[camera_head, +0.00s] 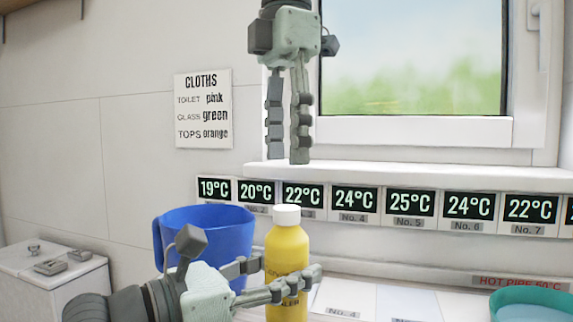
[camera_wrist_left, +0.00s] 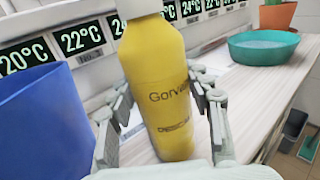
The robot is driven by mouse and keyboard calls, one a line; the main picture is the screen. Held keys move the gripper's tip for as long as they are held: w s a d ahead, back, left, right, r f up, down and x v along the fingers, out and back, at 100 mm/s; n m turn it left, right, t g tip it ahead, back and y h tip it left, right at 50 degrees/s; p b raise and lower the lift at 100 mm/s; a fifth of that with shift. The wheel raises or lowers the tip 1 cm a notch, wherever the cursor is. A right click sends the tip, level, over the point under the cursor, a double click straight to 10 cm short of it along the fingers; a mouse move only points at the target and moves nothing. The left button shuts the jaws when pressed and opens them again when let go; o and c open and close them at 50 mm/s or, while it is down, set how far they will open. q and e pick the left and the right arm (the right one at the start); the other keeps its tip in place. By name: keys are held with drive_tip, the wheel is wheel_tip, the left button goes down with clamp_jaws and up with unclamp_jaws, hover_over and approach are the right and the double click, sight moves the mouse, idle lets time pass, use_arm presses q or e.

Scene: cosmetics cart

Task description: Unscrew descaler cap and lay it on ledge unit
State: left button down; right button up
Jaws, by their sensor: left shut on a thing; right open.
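The descaler is a yellow bottle (camera_head: 287,252) with a white cap (camera_head: 287,215) on its top, standing upright. My left gripper (camera_head: 312,280) is shut on the bottle's body, a finger on each side. In the left wrist view the yellow bottle (camera_wrist_left: 158,85) fills the middle between the fingers, and the lower part of the white cap (camera_wrist_left: 138,8) shows at the top edge. My right gripper (camera_head: 287,160) is open and empty, pointing down above the cap with a clear gap. The window ledge (camera_head: 420,174) runs behind it and looks bare.
A blue bucket (camera_head: 207,238) stands just left of the bottle. A row of temperature displays (camera_head: 355,203) lines the wall below the ledge. A teal basin (camera_head: 530,302) is at the right. A cloths sign (camera_head: 203,108) hangs on the wall.

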sight(287, 207)
wheel_tip(287, 207, down, 8)
drive_tip(key=shift+r, duration=0.15)
idle(0.3)
drive_tip(key=shift+c, duration=0.3)
